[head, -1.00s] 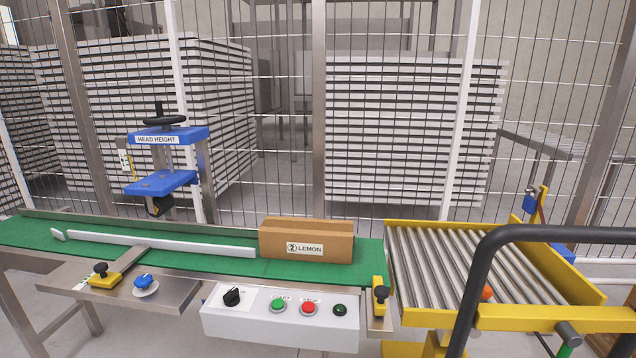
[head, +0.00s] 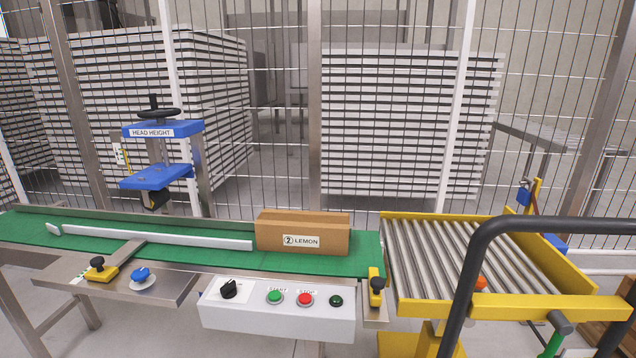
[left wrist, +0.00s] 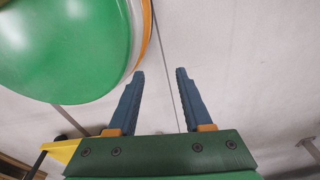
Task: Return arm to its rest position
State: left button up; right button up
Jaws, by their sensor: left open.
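My left gripper (left wrist: 159,100) shows only in the left wrist view, with two blue fingers spread apart and nothing between them. Pale floor lies behind the fingers. Neither arm nor gripper shows in the head view. My right gripper is not in view. A cardboard box labelled LEMON (head: 303,233) sits upright on the green conveyor belt (head: 200,255), near its right end.
The control panel (head: 277,312) with green and red buttons is at the front. A yellow-framed roller table (head: 513,307) stands right of the belt. A black rail (head: 470,262) crosses the right foreground. A mesh fence closes the back.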

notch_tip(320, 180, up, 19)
jog(key=p, duration=1.9)
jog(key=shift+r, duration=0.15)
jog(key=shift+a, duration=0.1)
